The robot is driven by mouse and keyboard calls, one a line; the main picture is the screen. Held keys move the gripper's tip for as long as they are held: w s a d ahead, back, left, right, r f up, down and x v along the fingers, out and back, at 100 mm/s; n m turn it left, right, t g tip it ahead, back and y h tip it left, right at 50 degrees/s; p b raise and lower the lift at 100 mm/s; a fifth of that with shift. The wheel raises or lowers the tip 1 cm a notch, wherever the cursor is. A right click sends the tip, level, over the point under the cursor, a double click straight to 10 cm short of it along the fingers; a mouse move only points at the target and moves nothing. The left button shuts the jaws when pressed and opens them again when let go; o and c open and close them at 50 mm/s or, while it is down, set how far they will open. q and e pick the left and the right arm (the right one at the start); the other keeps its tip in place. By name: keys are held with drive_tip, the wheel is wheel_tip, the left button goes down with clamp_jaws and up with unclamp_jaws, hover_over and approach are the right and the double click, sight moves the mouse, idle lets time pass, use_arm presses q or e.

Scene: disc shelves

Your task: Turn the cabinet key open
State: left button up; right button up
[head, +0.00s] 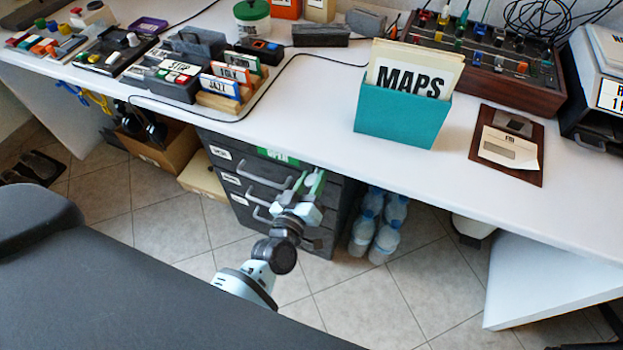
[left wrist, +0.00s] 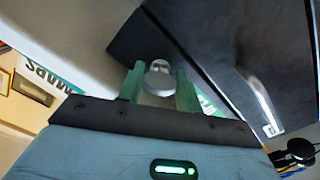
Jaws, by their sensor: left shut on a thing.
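The dark drawer cabinet (head: 237,157) stands under the white desk, with grey bar handles and white labels on its front. A green label (head: 278,155) sits at its top edge. My left gripper (head: 313,182) is at the upper right of the cabinet front. In the left wrist view, its green fingers (left wrist: 160,88) are on both sides of a round metal key head (left wrist: 158,80), shut on it. The key's shaft and lock are mostly hidden. The dark cabinet front (left wrist: 215,45) and a handle (left wrist: 258,100) show beside it. My right gripper is not in view.
The white desk top (head: 320,110) overhangs the cabinet and carries a teal MAPS box (head: 400,115). Water bottles (head: 378,225) stand right of the cabinet, and cardboard boxes (head: 165,150) stand left. Tiled floor (head: 420,285) is free in front.

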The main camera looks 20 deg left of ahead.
use_arm(q)
drive_tip(key=n, duration=0.6)
drive_tip(key=shift+n, duration=0.3)
drive_tip(key=shift+n+b, duration=0.4)
drive_tip(key=shift+n, duration=2)
drive_tip(key=o, duration=1)
drive_tip(key=shift+s, duration=0.1)
